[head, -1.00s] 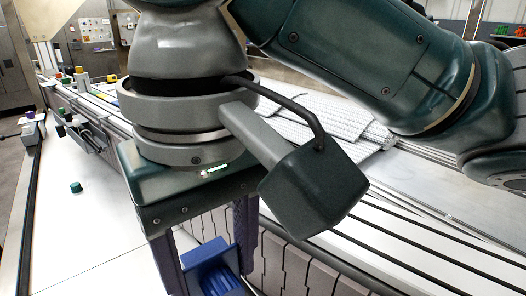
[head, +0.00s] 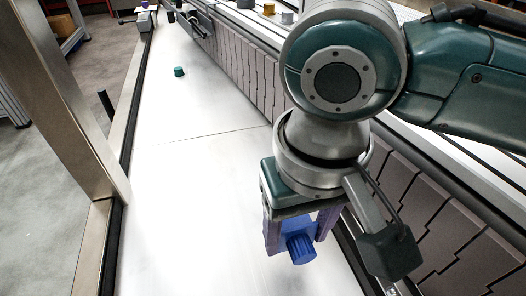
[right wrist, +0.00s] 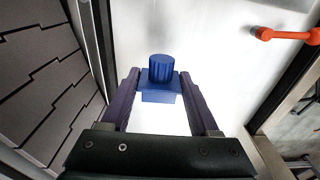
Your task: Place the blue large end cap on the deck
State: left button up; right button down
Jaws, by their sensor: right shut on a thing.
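The blue large end cap (head: 301,249) has a ribbed round knob and a square base. My right gripper (head: 294,232) is shut on it, with a purple finger on each side of the base. In the right wrist view the end cap (right wrist: 161,70) sits between the fingertips (right wrist: 160,88), with its knob facing away from the palm. The white deck (head: 190,200) lies below it; I cannot tell the exact gap between them. My left gripper is not in view.
A small green cap (head: 179,71) stands far up the deck. The slatted conveyor side (head: 255,90) runs along the right. A metal post (head: 62,90) stands at the left edge. An orange object (right wrist: 288,35) shows in the right wrist view. The middle deck is clear.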

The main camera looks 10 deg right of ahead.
aim_at(294, 250)
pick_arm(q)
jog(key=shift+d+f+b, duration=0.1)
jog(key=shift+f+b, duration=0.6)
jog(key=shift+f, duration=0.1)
pick_arm(e)
notch_tip(294, 250, down, 4)
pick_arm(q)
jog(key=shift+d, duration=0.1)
pick_arm(e)
jog(key=shift+f, duration=0.2)
jog(key=shift+f, duration=0.1)
jog(key=shift+c, duration=0.7)
grip_release()
pick_arm(q)
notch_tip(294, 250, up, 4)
jog(key=p, duration=0.4)
pick_arm(e)
jog(key=r, duration=1.1)
jog(key=shift+s, duration=0.25)
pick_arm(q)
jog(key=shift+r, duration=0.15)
pick_arm(e)
jog(key=shift+r, duration=0.65)
